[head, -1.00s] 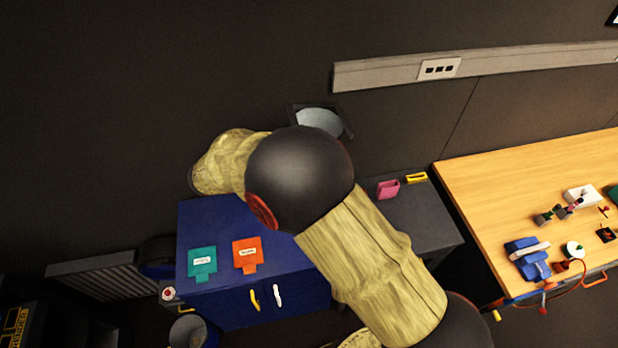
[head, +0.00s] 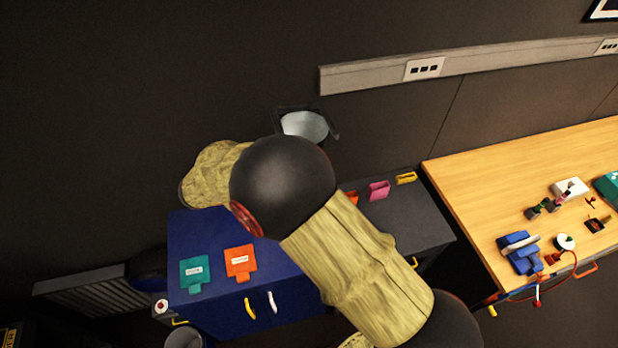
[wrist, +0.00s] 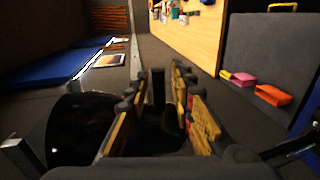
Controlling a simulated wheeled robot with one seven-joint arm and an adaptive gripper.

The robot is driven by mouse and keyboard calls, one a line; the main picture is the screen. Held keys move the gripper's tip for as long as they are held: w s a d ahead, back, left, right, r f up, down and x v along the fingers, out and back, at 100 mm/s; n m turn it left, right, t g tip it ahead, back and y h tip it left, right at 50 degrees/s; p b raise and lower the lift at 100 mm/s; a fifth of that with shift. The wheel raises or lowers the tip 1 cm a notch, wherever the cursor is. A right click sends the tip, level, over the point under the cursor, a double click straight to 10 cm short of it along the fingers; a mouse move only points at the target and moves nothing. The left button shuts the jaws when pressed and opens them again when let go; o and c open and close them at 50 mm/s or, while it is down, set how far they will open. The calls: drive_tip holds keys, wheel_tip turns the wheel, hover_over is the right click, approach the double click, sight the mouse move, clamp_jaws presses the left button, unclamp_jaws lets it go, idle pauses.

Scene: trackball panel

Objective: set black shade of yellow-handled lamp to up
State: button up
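In the head view, a dark-framed fitting with a pale grey round inside (head: 303,125) shows at the wall behind my arm; it may be the lamp's shade. Its lower part is hidden, and I cannot make out a yellow lamp handle. In the wrist view, a glossy black rounded shape (wrist: 80,130) lies left of my gripper (wrist: 160,92); it may be the shade. My gripper's yellow, black-tipped fingers stand apart, with a dark upright bar (wrist: 158,88) showing between them. I cannot tell whether they touch it. My arm hides the gripper in the head view.
A blue cabinet (head: 205,235) carries teal (head: 195,271) and orange (head: 240,262) tags. Pink (head: 378,190) and yellow (head: 406,178) pieces lie on the dark cabinet (head: 425,215). A wooden bench (head: 480,170) with several tools stands right. A wall rail (head: 370,75) runs behind.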

drive_tip(key=shift+o, duration=0.2)
drive_tip(key=v, duration=1.2)
idle(0.4)
